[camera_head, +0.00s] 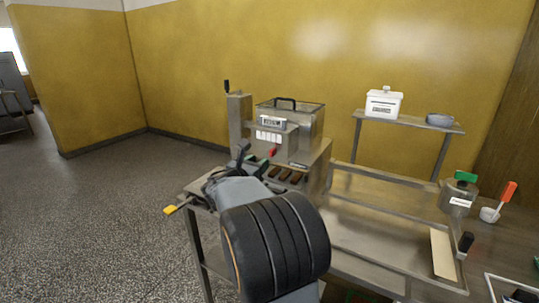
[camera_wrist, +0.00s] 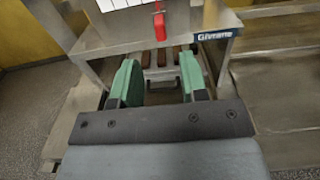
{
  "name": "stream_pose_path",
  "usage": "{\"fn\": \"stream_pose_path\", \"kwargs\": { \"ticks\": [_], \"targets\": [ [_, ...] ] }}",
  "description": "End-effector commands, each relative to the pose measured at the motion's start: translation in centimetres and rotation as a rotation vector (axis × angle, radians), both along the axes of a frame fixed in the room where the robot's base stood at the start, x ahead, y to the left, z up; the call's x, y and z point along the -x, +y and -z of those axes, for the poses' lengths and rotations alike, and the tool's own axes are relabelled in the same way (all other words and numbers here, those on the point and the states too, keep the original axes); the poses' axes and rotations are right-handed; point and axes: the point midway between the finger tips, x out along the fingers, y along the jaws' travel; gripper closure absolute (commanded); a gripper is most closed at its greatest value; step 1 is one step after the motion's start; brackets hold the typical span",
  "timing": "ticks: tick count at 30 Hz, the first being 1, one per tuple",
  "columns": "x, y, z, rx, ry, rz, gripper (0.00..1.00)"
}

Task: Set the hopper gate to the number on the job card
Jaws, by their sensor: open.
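The hopper (camera_head: 300,125) is a metal box with a black top handle, standing on the machine beyond my arm. A white panel with vertical lines (camera_head: 268,137) is on its front, partly cut off at the top of the wrist view (camera_wrist: 125,3). A red tab (camera_head: 272,152), seemingly the gate's handle, hangs below the panel and shows in the wrist view (camera_wrist: 160,25). My gripper (camera_wrist: 157,78) is open, its green pads apart and empty, short of the red tab and below it. I cannot read any number, nor make out a job card for certain.
Brown bars (camera_head: 290,176) lie on the machine below the hopper. A metal rail with a "Givrano"-like plate (camera_wrist: 214,36) crosses above my fingers. A white box (camera_head: 384,103) stands on the back shelf. Floor at left is clear.

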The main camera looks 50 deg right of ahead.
Motion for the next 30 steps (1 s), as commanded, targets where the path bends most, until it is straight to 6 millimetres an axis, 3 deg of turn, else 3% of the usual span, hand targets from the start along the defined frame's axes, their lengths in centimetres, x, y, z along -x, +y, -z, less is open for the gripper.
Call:
{"fn": "stream_pose_path", "kwargs": {
  "ticks": [6,12,18,28,30],
  "targets": [
    [-1.0,-4.0,0.0,-0.002,0.000,0.003,0.60],
    [-1.5,-6.4,0.0,-0.002,-0.001,0.002,0.60],
    [-1.8,-7.5,0.0,-0.001,-0.002,0.000,0.60],
    [-1.9,-7.7,0.0,-0.002,-0.001,0.000,0.60],
    [-1.9,-7.7,0.0,-0.002,-0.001,0.000,0.65]
  ]
}}
